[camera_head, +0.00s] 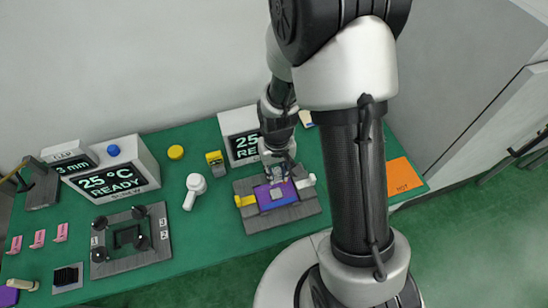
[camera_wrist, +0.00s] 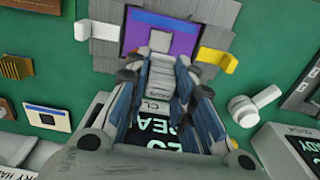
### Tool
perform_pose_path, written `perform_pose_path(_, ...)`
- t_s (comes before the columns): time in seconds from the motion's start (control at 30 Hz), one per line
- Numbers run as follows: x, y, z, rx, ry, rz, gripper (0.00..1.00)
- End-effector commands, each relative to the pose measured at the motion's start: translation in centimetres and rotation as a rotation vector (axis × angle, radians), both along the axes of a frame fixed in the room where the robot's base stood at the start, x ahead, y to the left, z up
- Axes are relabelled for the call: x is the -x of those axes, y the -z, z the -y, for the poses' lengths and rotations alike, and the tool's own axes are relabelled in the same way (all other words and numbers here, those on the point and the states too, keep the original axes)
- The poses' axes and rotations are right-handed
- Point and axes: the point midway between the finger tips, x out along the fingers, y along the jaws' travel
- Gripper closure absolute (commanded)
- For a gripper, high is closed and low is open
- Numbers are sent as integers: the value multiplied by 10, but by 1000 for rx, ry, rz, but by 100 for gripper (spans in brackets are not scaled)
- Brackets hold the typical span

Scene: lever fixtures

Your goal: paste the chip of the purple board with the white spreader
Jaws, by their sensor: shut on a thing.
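The purple board (camera_head: 263,199) lies in a grey fixture (camera_head: 300,211) at the table's front middle. It also shows at the top of the wrist view (camera_wrist: 186,29). A pale grey chip (camera_head: 277,194) sits on the board. My gripper (camera_head: 275,177) is over the board's back edge, pointing down. In the wrist view my gripper (camera_wrist: 157,76) is shut on a pale piece, apparently the white spreader (camera_wrist: 158,64). Its front end appears close to the chip; I cannot tell whether they touch.
A yellow lever (camera_head: 245,201) and a white lever (camera_head: 305,181) flank the board. A white round-headed tool (camera_head: 194,190) lies to the left. A display box (camera_head: 240,134) stands close behind. Another fixture with black knobs (camera_head: 131,262) and an orange HOT pad (camera_head: 403,176) are farther off.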

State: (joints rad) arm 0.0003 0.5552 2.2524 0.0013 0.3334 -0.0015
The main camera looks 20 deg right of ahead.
Motion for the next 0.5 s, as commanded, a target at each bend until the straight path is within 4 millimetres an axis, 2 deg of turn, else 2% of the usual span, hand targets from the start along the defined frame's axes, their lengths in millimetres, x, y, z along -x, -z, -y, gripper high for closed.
perform_pose_path(0.33,0,1,0,0,0,1,98)
perform_pose_path(0.5,0,9,0,0,0,0,98)
